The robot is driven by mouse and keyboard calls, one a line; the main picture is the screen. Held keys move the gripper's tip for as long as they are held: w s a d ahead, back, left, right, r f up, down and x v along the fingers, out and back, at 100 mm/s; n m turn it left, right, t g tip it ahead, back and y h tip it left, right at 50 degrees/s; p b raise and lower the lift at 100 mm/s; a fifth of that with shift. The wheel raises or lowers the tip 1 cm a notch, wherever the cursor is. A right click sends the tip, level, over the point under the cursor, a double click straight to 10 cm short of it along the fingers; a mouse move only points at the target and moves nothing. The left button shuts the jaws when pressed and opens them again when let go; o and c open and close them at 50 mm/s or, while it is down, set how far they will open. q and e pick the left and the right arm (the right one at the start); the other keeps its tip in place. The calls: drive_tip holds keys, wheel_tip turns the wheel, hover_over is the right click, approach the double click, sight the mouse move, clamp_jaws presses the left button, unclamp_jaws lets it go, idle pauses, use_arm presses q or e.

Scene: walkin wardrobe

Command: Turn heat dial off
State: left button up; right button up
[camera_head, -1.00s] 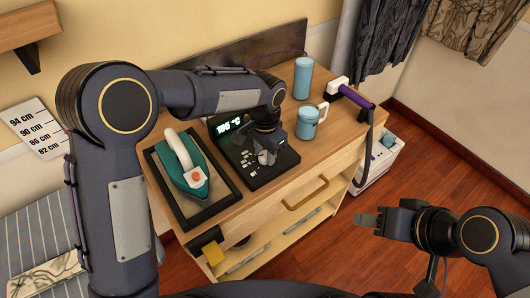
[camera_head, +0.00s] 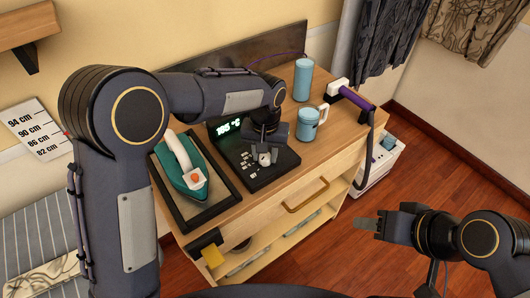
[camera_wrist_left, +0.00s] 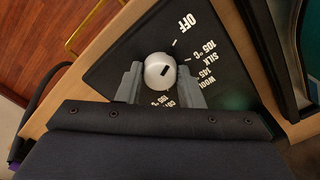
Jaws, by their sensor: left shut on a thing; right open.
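The heat dial (camera_head: 264,159) is a round pale knob on a black control panel (camera_head: 262,180). In the left wrist view the dial (camera_wrist_left: 160,72) has a dark mark on its top and sits between both fingers. Around it are white labels: OFF at the upper right, then SILK, WOOL and a partly hidden one further round. My left gripper (camera_head: 265,152) points down at the panel and is shut on the dial; it also shows in the left wrist view (camera_wrist_left: 160,84). A green lit display (camera_head: 228,127) shows a temperature, hard to read. My right gripper (camera_head: 378,222) is open and empty, right of the cabinet.
A teal iron (camera_head: 183,165) rests on a dark tray (camera_head: 213,212) left of the panel. A blue mug (camera_head: 308,124), a blue cylinder (camera_head: 302,80) and a purple-handled device (camera_head: 355,97) stand to the right. The cabinet front has a brass handle (camera_head: 306,195). Floor around my right gripper is clear.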

sight(265, 156)
idle(0.4)
use_arm(q)
drive_tip(key=o, duration=1)
drive_tip(key=shift+c, duration=0.2)
wheel_tip(265, 156, up, 8)
drive_tip(key=shift+f, duration=0.1)
